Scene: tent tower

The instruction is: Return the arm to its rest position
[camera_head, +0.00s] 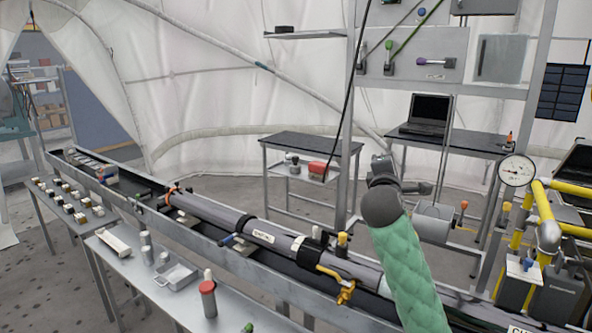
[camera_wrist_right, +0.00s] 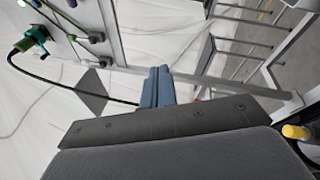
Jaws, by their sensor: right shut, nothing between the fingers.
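My right arm, in a green padded sleeve, rises from the lower right of the head view. Its dark grey wrist is in front of the long pipe assembly (camera_head: 285,240), and the fingers cannot be made out there. In the right wrist view my right gripper (camera_wrist_right: 158,86) shows its two blue-grey fingers pressed together with nothing between them. The fingers point toward the white tent wall and are clear of other things. My left arm and gripper are not in view.
A low bench (camera_head: 135,267) with a tray (camera_head: 176,275) and a red-banded bottle (camera_head: 208,298) runs along the pipe trough's near side. A pressure gauge (camera_head: 517,170) and yellow pipes (camera_head: 546,215) stand at the right. A laptop (camera_head: 428,112) sits on a back table.

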